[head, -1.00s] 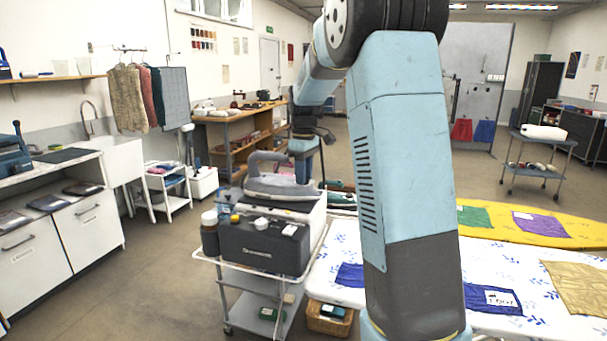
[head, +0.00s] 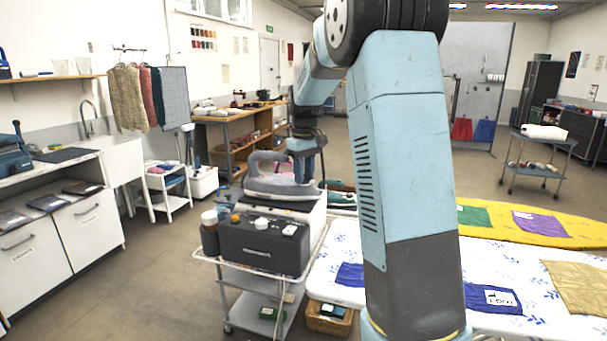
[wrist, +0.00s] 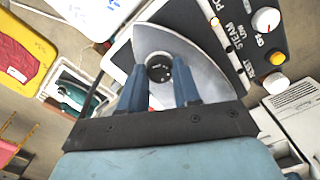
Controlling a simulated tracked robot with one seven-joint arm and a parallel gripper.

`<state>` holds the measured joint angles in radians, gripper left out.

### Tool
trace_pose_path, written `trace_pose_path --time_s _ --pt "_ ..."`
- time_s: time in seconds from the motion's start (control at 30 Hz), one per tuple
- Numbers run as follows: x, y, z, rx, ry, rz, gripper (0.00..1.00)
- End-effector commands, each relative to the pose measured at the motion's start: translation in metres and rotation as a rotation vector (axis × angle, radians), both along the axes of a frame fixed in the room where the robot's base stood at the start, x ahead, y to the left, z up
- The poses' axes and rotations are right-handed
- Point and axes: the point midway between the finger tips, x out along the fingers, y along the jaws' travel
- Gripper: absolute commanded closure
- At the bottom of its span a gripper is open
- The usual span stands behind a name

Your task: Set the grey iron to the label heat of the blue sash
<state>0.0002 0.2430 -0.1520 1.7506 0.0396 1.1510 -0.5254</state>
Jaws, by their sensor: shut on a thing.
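The grey iron (head: 275,187) rests on top of the dark steam station on a trolley. In the wrist view, the iron (wrist: 152,37) lies under my gripper (wrist: 160,78). Its two blue fingers are shut on the iron's dark round dial (wrist: 158,68); the dial's markings are too small to read. The head view shows my gripper (head: 305,170) reaching down onto the iron. A blue cloth with a white label (head: 490,299), seemingly the blue sash, lies on the board right of my arm. The label's small print is unclear. Another blue patch (head: 350,275) shows left of my arm.
The steam station (head: 265,245) has a white knob (wrist: 265,20) and an orange button (wrist: 278,58). The patterned board (head: 335,245) carries a gold cloth (head: 580,285). A yellow board (head: 590,232) lies behind. Floor at left is clear.

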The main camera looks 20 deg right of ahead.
Motion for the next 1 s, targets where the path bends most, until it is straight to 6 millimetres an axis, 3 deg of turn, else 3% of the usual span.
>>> trace_pose_path --time_s 0.6,1.0 --pt "0.0004 0.0009 0.0004 0.0 -0.001 -0.534 0.98" --pt "0.0004 0.0007 0.0004 0.001 -0.001 -0.697 0.98"
